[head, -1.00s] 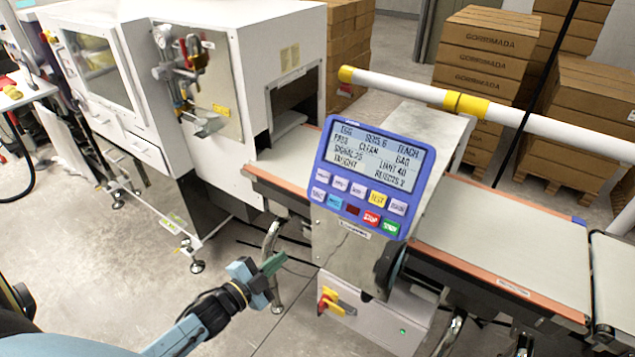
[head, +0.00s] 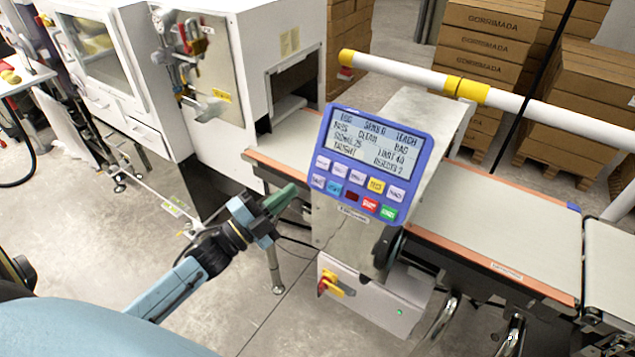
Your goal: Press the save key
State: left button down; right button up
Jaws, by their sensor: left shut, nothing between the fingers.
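The blue control panel (head: 424,152) stands tilted on a grey metal housing above the belt. Its screen (head: 372,146) shows several lines of text. Two rows of keys sit below the screen: white keys, a yellow key (head: 376,185), a cyan key (head: 334,188), a dark red key, a red stop key (head: 370,205) and a green key (head: 388,213). The small key labels are too blurred to tell which is the save key. My left gripper (head: 282,198) is shut and empty, its green-grey fingertips left of the panel's lower left corner, apart from the keys. My right gripper is out of view.
The conveyor belt (head: 510,213) runs behind and right of the panel. A white-and-yellow rail (head: 400,73) crosses above it. A white machine cabinet (head: 150,80) stands left. A lower box with a red-yellow switch (head: 334,286) is below the panel. Stacked cartons (head: 490,45) stand behind.

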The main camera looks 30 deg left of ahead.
pick_arm(q)
jog(key=b, duration=0.5)
send_near(321, 177)
jog(key=w+d+r, duration=0.2)
jog(key=w+r, duration=0.1)
jog(key=shift+w+d+f, duration=0.1)
jog(key=shift+w+f, duration=0.1)
jog(key=shift+w, duration=0.35)
dwell(1.1)
jog(key=shift+w+f+b, duration=0.2)
jog(key=shift+w+b, duration=0.2)
jog(key=shift+w+f+b, duration=0.2)
jog(key=shift+w+b, duration=0.15)
dwell(0.5)
jog(key=shift+s, duration=0.1)
jog(key=shift+s+r+p, duration=0.4)
jog(key=shift+s+p, duration=0.25)
jog(key=shift+p, duration=0.1)
